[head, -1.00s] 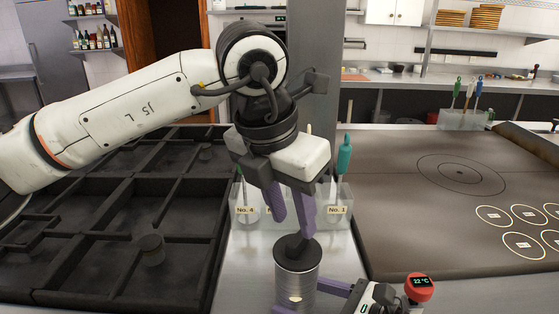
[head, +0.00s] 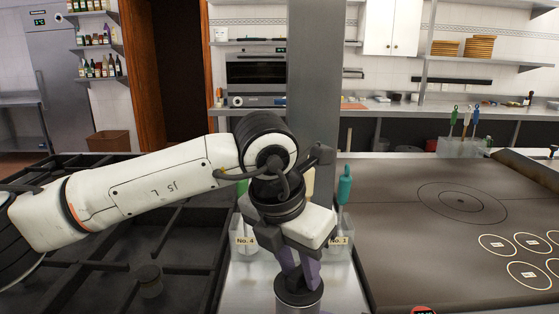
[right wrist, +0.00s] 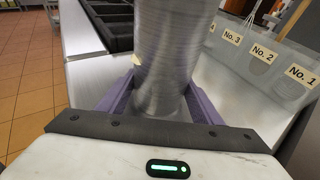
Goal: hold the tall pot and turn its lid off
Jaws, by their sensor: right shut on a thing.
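The tall pot (head: 301,310) is a metal cylinder at the bottom middle of the head view, mostly cut off by the lower edge. Its dark round lid (head: 298,295) sits on top. My left gripper (head: 299,274) points down right at the lid's top, with its purple fingers close together. The fingers hide the lid's middle, so I cannot tell whether they grip it. In the right wrist view the pot's ridged metal side (right wrist: 170,60) stands between the purple fingers of my right gripper (right wrist: 162,98), which is shut on it. The lid is out of that view.
Clear bins labelled No. 4 (head: 244,240) and No. 1 (head: 340,243) stand behind the pot, holding coloured-handled tools. A dark slatted grill (head: 110,262) lies to the left. A flat griddle (head: 420,250) lies to the right. A grey pillar (head: 315,90) rises behind.

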